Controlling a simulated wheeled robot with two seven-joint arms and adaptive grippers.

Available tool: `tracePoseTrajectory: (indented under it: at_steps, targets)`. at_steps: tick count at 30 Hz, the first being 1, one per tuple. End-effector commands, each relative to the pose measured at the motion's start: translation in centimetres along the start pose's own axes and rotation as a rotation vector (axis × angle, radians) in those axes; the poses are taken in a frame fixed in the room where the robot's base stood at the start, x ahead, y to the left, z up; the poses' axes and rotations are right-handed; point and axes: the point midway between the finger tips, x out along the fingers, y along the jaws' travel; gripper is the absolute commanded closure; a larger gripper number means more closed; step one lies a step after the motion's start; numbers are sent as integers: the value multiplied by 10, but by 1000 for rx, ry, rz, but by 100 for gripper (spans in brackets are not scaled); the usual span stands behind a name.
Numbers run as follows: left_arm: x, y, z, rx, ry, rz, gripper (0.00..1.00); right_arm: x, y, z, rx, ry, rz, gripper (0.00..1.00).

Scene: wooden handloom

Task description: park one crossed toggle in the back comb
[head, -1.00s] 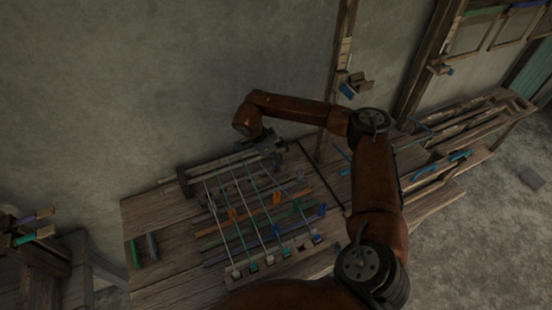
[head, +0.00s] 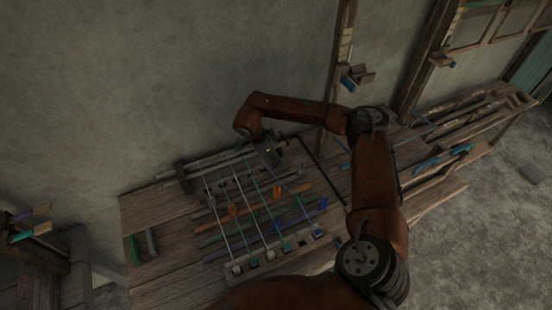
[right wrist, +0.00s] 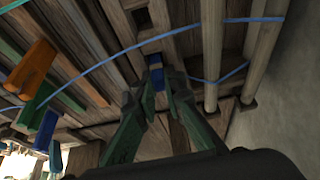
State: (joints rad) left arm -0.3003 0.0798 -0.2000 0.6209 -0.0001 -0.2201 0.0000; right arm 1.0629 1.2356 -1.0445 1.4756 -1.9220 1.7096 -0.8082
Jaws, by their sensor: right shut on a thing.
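My right gripper (head: 272,156) is at the back end of the loom, beside the back bars. In the right wrist view, its green fingers (right wrist: 158,84) are shut on a small blue toggle (right wrist: 157,73). The toggle is at a wooden strip with square slots (right wrist: 140,18), which looks like the back comb; I cannot tell how deep it sits. A blue cord (right wrist: 205,80) runs from near the fingertips. Other toggles, orange (right wrist: 30,70) and blue (right wrist: 47,130), stand to the left. The front comb (head: 290,257) shows in the head view. My left gripper is not visible.
Two round back bars (right wrist: 265,45) run beside the slotted strip in the right wrist view, with the wall (right wrist: 290,110) beyond. Taut warp cords (head: 238,205) cross the loom. A green piece (head: 134,249) lies on the bench at left.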

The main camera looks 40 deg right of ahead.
Motion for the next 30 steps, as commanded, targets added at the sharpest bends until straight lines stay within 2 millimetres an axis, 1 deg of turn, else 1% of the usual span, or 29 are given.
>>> tracePoseTrajectory:
  at_steps: [1, 9, 17, 20, 23, 30]
  targets:
    - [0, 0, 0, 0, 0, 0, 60, 0, 0, 0, 0, 0, 0, 89]
    - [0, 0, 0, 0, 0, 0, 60, 0, 0, 0, 0, 0, 0, 71]
    - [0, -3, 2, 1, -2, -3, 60, -1, 0, 0, 0, 0, -1, 70]
    - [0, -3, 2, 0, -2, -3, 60, -6, -1, 0, 0, -1, -2, 70]
    - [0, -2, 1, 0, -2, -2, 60, -18, -1, 0, 0, -2, -3, 70]
    - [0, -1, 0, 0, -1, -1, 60, -67, -1, 0, -1, -2, -5, 70]
